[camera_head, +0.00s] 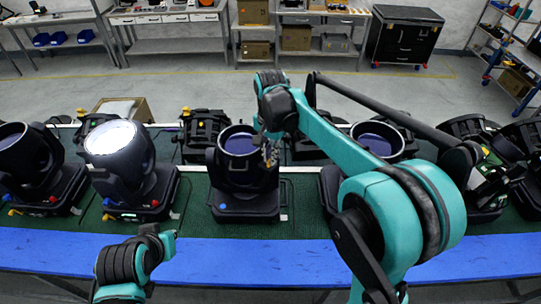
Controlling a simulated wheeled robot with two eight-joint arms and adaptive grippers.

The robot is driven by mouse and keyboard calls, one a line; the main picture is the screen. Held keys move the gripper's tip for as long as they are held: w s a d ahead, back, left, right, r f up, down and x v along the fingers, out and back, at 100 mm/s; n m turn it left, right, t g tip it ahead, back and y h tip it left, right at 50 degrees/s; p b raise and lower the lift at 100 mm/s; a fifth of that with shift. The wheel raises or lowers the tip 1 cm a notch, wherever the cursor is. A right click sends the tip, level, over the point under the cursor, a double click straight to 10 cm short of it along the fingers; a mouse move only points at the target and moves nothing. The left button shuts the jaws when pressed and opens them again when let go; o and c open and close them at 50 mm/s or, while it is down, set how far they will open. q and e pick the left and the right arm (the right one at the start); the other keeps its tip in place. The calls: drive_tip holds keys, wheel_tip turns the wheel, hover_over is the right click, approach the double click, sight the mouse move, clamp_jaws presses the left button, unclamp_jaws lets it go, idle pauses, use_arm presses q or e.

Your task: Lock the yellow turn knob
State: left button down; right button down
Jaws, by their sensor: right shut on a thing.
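The middle par can (243,178) stands upright on the green work surface, its dark round lens facing up. My right arm reaches in from the right, and its gripper (269,152) points down at the right side of this par can's head. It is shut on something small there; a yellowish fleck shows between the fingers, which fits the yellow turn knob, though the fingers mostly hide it. My left arm (135,262) is low at the left, apart from the lamps, and its fingers cannot be made out.
A lit par can (118,150) stands to the left, with another dark one (22,155) beyond it. A further par can (378,140) stands behind my right arm. A blue strip (250,262) runs along the front edge. A cardboard box (122,108) is behind.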

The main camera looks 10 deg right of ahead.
drive_tip(key=shift+n, duration=0.3)
drive_tip(key=n, duration=0.4)
drive_tip(key=shift+n+b, duration=0.3)
drive_tip(key=n, duration=0.9)
drive_tip(key=shift+b, duration=0.3)
drive_tip(key=shift+a+n, duration=0.1)
drive_tip(key=shift+n, duration=1.7)
drive_tip(key=c, duration=1.7)
unclamp_jaws()
